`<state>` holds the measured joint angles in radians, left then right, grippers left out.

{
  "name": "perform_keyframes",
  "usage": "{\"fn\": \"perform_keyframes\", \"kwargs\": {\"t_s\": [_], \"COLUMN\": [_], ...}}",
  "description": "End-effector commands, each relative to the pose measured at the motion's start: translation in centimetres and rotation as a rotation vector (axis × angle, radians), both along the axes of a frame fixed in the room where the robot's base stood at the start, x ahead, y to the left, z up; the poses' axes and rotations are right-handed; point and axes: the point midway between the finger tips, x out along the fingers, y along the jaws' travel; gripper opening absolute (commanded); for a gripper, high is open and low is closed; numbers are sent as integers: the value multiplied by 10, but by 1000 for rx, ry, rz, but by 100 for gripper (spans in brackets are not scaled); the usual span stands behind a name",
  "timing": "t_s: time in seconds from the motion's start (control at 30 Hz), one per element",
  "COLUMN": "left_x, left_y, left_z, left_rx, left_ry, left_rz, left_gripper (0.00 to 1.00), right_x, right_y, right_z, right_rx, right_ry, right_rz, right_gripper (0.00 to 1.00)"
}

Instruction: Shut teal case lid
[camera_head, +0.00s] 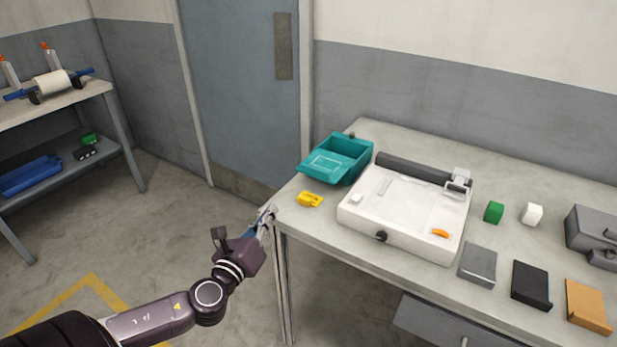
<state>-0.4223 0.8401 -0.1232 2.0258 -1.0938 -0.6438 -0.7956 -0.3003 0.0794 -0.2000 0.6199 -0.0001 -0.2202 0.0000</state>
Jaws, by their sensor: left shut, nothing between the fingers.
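The teal case (350,151) sits at the back left corner of the table. Its lid (324,166) is open and hangs toward the front left, showing a lighter rectangle on its face. My left gripper (270,214) is shut and empty at the table's left front corner, below and to the left of the case and apart from it. It cannot be told whether it touches the table edge. My right gripper is not in view.
A yellow object (310,200) lies between my left gripper and the case. A white machine (405,207) stands right of the case. Green (494,212) and white (532,214) blocks, several flat boxes and a grey case (592,233) lie farther right. A shelf (60,103) stands far left.

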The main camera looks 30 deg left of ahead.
Motion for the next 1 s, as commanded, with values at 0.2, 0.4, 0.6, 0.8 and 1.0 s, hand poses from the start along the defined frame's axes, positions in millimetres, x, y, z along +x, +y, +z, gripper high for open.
{"fn": "perform_keyframes", "kwargs": {"t_s": [0.2, 0.4, 0.6, 0.8, 1.0], "left_x": [23, 32, 53, 80, 109], "left_y": [-9, -10, -10, -10, -10], "left_z": [11, 12, 14, 14, 13], "left_rx": [461, 512, 509, 506, 504], "left_ry": [33, 37, 35, 34, 34], "left_rz": [-191, -209, -207, -206, -205], "left_gripper": [0, 0, 0, 0, 0], "right_x": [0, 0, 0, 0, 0], "right_y": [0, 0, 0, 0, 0], "right_z": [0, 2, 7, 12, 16], "right_rx": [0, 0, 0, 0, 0], "right_ry": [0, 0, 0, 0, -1], "right_rz": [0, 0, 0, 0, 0], "right_gripper": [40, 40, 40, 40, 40]}}
